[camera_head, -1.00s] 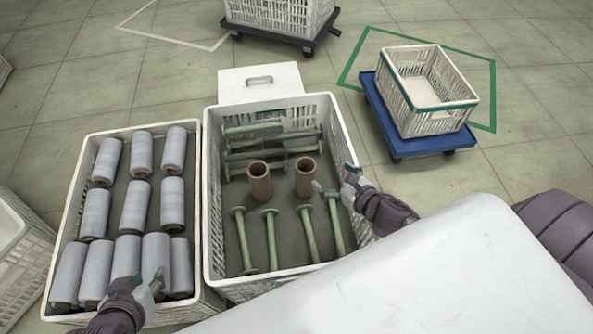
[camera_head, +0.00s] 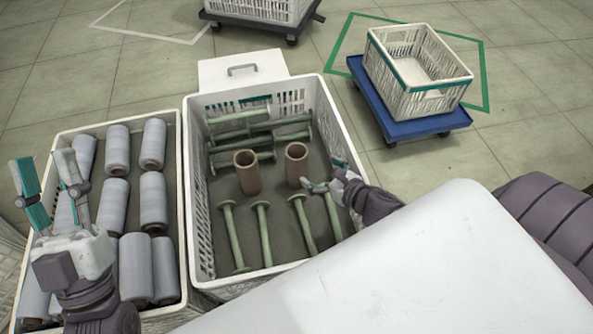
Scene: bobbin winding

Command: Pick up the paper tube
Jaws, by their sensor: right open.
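Two brown paper tubes stand upright in the middle crate (camera_head: 198,215). One is the left paper tube (camera_head: 247,173), the other the right paper tube (camera_head: 296,165). My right gripper (camera_head: 322,176) is open and reaches over the crate's right wall, its fingers just right of the right tube with no hold on it. My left gripper (camera_head: 46,190) is raised over the left crate of wound bobbins, its fingers spread and nothing between them.
Several green spindles (camera_head: 264,234) lie around the tubes in the crate. Several grey wound bobbins (camera_head: 153,200) fill the left crate (camera_head: 171,125). An empty crate (camera_head: 418,75) stands on a blue dolly (camera_head: 405,128) at the upper right. Open floor lies beyond.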

